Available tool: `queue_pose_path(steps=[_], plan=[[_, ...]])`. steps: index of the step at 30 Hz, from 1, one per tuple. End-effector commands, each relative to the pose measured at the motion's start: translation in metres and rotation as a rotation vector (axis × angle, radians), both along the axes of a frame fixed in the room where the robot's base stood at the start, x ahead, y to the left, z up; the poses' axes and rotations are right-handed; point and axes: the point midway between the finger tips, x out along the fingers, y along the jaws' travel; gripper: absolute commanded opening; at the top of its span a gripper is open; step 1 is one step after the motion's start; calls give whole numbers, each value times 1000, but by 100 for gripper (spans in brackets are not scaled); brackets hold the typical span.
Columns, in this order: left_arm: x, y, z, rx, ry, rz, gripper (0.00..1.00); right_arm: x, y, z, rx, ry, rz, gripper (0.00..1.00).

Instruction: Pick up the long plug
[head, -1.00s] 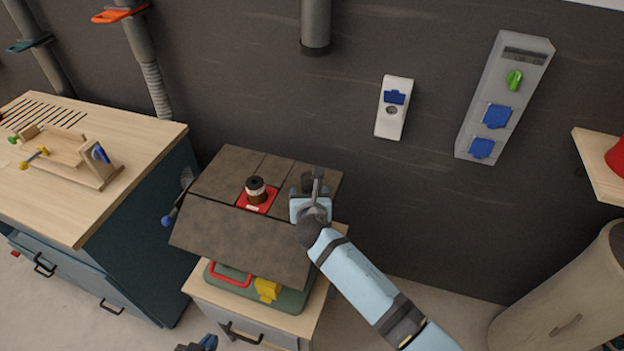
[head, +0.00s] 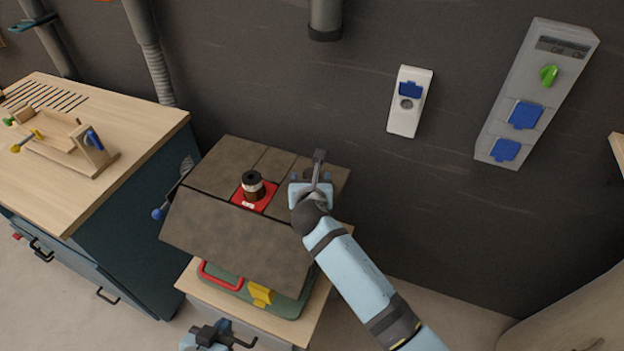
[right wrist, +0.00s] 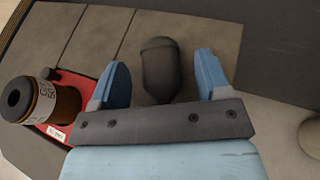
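A dark grey, rounded cylindrical object (right wrist: 160,68), which looks like the long plug, stands on the brown tiled board (right wrist: 95,38) in the right wrist view. My right gripper (right wrist: 160,82) is open, with one blue finger on either side of it and visible gaps. In the head view my right gripper (head: 311,180) is over the right part of the board (head: 235,232) and mostly hides the object. My left gripper (head: 206,334) is at the bottom edge, in front of the cabinet and away from the board; its finger opening is unclear.
A brown spool-like cylinder (head: 253,186) with a pale label stands on a red plate (head: 266,200), left of my right gripper. A green case (head: 285,303) lies under the board. A workbench (head: 150,135) stands left; wall sockets (head: 409,103) are behind.

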Motion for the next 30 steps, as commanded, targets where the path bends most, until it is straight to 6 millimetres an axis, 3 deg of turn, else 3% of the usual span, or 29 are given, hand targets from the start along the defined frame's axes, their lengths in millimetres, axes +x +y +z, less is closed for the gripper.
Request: queue_pose_path(steps=[1, 9, 20, 26, 30], plan=[[-1, 0, 0, 0, 1, 0, 0, 0, 0, 0, 0, 0, 0, 59], [-1, 1, -1, 2, 0, 1, 0, 0, 0, 0, 0, 0, 0, 0], [-1, 2, -2, 4, 3, 2, 0, 0, 0, 3, 0, 0, 0, 0], [-1, 2, -1, 4, 3, 0, 0, 0, 0, 25, 2, -3, 0, 0], [0, 1, 1, 3, 2, 1, 0, 1, 0, 55, 2, -5, 0, 0]])
